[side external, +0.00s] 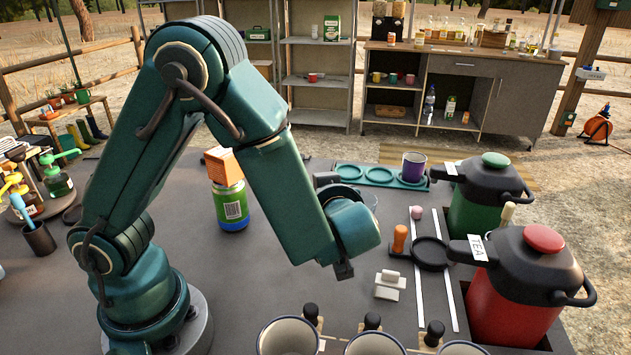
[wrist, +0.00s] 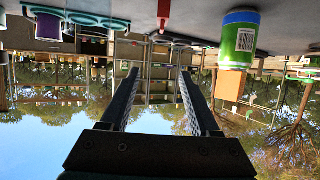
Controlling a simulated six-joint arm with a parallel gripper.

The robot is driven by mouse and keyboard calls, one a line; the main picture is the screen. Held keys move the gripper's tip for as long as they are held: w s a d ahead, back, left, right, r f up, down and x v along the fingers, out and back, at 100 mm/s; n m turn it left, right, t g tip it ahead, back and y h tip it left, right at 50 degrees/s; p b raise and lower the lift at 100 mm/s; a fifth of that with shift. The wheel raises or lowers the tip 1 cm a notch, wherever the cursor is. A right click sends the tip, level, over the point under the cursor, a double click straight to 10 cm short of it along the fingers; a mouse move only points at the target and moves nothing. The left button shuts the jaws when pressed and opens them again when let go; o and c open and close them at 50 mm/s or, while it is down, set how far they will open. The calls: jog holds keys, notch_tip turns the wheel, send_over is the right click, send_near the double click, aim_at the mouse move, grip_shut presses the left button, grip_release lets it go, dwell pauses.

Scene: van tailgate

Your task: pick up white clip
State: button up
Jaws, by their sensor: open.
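A small white piece that looks like the white clip (side external: 389,284) lies on the dark grey worktop in the side external view. It has a raised upper part and a flat lower part. My gripper (side external: 343,270) is above the worktop, to the left of the white piece and apart from it. In the wrist view, my gripper (wrist: 157,78) has its two fingers spread with nothing between them. I cannot make out the white clip in the wrist view, which appears upside down.
A black round holder (side external: 431,253) and an orange-handled stamp (side external: 398,239) stand behind the clip. Red (side external: 515,290) and green (side external: 483,205) jugs stand to the right. Enamel mugs (side external: 375,345) line the front.

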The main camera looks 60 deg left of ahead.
notch_tip(320, 180, up, 8)
jog(key=w+d+r+m+t+h, duration=0.2)
jog(key=w+d+m+t+h, duration=0.45)
jog(key=w+d, duration=0.85)
jog(key=d+r+m+g+h, duration=0.1)
jog(key=d+r+m+h, duration=0.2)
jog(key=d+m+h, duration=0.35)
jog(key=d+r+m+h, duration=0.2)
jog(key=d+m+h, duration=0.1)
jog(key=d+h, duration=0.55)
jog(key=m+g+y, duration=0.7)
jog(key=g+y, duration=0.2)
jog(key=g, duration=0.2)
send_near(390, 272)
notch_tip(390, 272, down, 10)
jog(key=shift+s+f, duration=0.1)
